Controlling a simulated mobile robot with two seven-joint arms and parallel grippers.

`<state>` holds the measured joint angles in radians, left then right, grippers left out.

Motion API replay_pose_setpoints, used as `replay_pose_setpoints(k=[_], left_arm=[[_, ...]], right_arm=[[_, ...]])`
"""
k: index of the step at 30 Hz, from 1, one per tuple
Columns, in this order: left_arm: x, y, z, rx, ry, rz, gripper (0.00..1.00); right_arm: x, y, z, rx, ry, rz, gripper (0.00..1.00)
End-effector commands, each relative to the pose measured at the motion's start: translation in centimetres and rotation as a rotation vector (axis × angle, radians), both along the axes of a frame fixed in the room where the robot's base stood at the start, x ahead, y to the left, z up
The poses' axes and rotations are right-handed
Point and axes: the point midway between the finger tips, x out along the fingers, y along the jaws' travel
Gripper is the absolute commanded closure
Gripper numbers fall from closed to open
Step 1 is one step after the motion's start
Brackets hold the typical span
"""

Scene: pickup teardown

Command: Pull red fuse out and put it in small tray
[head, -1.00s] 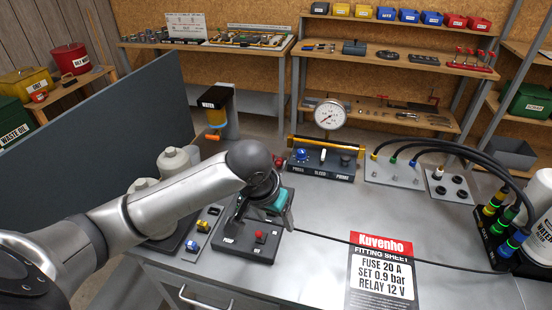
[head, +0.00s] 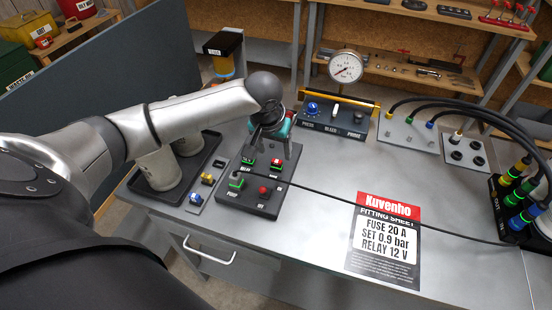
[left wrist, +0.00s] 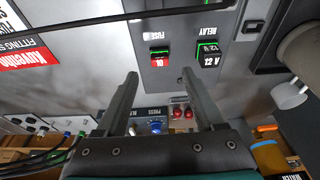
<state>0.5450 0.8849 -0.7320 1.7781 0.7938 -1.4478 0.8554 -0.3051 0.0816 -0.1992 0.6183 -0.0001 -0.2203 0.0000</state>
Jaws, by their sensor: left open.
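The red fuse (head: 276,162) sits in a black panel (head: 246,205) on the bench, right of the relay (head: 248,160). In the left wrist view the fuse (left wrist: 159,59) shows upside down below its FUSE label. My left gripper (head: 273,150) is open above the far end of the panel. In the left wrist view its two fingertips (left wrist: 159,74) are spread to either side of the fuse line, apart from it, with nothing between them. A dark rimmed tray (head: 147,187) left of the panel holds pale containers; I cannot tell if it is the small tray. My right gripper is not seen.
A grey strip with yellow and blue pieces (head: 207,180) lies left of the panel. A red button (head: 264,190) is on its near part. A black cable crosses right. A gauge (head: 346,67) stands behind. The fitting sheet (head: 385,240) lies on bare bench.

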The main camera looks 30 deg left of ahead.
Motion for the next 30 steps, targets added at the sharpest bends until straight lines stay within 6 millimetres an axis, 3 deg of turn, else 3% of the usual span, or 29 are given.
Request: replay_pose_setpoints(k=[3, 9, 22, 30], left_arm=[[0.5, 0.1, -2.3, 0.000, 0.002, 0.000, 0.30], [1.2, 0.3, -4.5, 0.001, 0.000, -0.001, 0.30], [1.4, 0.3, -5.2, 0.001, 0.000, -0.002, 0.30], [1.4, 0.3, -5.2, 0.001, -0.001, -0.002, 0.60]], right_arm=[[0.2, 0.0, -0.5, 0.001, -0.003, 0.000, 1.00], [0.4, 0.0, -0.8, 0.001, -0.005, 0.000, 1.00], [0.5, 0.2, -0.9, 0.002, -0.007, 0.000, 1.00], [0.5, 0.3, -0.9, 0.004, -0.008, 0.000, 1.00]])
